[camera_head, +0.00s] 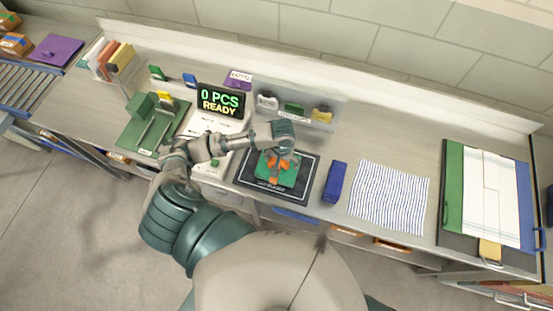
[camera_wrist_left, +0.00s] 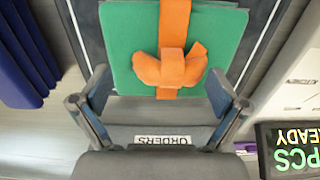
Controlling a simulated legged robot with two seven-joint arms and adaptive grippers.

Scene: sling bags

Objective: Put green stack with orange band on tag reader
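The green stack with its orange band (camera_head: 268,171) lies flat on the black tag reader pad (camera_head: 247,182), roughly in its middle. In the left wrist view the green stack (camera_wrist_left: 125,45) shows a knotted orange band (camera_wrist_left: 172,68) across it. My left gripper (camera_wrist_left: 160,82) is open, its two fingers wide apart at the near edge of the stack, with the right fingertip overlapping it in view. In the head view the left gripper (camera_head: 283,150) is just above the stack and hides part of it. My right gripper is not in view.
A blue block (camera_head: 335,182) and a striped cloth (camera_head: 390,197) lie right of the pad. Behind it stands a grey holder (camera_head: 322,97) with coloured tags. The display (camera_head: 221,100) reads "0 PCS READY". A green tray (camera_head: 137,136) is at left, a folded white cloth (camera_head: 490,195) far right.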

